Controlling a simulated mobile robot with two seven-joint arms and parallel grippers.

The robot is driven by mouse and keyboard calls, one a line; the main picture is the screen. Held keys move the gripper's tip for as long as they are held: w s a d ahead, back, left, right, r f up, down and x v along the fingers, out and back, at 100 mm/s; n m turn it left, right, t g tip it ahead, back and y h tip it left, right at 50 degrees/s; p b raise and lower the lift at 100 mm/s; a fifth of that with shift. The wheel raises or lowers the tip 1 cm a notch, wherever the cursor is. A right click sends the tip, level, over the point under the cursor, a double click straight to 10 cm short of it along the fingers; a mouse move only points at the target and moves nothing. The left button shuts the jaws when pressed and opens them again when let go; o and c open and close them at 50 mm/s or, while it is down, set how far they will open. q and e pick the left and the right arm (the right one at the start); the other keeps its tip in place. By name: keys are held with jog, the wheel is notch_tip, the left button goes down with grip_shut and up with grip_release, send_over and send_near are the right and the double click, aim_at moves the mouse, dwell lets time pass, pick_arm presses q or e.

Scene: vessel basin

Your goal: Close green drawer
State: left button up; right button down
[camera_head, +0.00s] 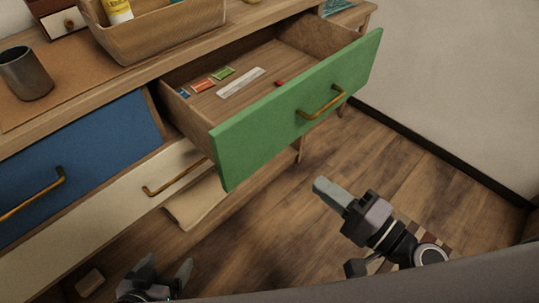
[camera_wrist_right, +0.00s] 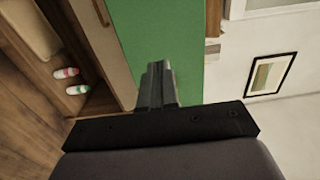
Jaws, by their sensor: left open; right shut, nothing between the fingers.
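The green drawer (camera_head: 240,150) is pulled well out of the wooden cabinet in the head view. It has a brass handle (camera_head: 321,102) on its front, and small packets and a white strip lie inside. My right gripper (camera_head: 327,188) is shut and empty, in front of and below the drawer front, apart from it in the head view. In the right wrist view the green front (camera_wrist_right: 150,45) fills the middle beyond my shut fingers (camera_wrist_right: 157,85). My left gripper (camera_head: 165,272) is open and empty, low at the bottom of the head view, away from the drawer.
A blue drawer (camera_head: 75,150) and a white drawer (camera_head: 120,205) are beside and below, both appearing shut. A wooden basket (camera_head: 160,35) and dark cup (camera_head: 25,75) stand on the cabinet top. Open floor (camera_head: 400,150) lies to the right, before a pale wall (camera_head: 460,60).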

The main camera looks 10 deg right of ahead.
aim_at(262, 141)
jog(key=p+x, duration=0.3)
jog(key=x, duration=0.9)
jog(key=shift+w+a+r+p, duration=0.1)
jog(key=shift+w+a+p, duration=0.1)
jog(key=shift+p, duration=0.2)
jog(key=shift+w+a, duration=0.3)
jog(key=shift+w, duration=0.15)
pick_arm(q)
notch_tip(262, 141, up, 4)
jog(key=shift+w+d+r, duration=0.1)
jog(key=shift+d+r, duration=0.05)
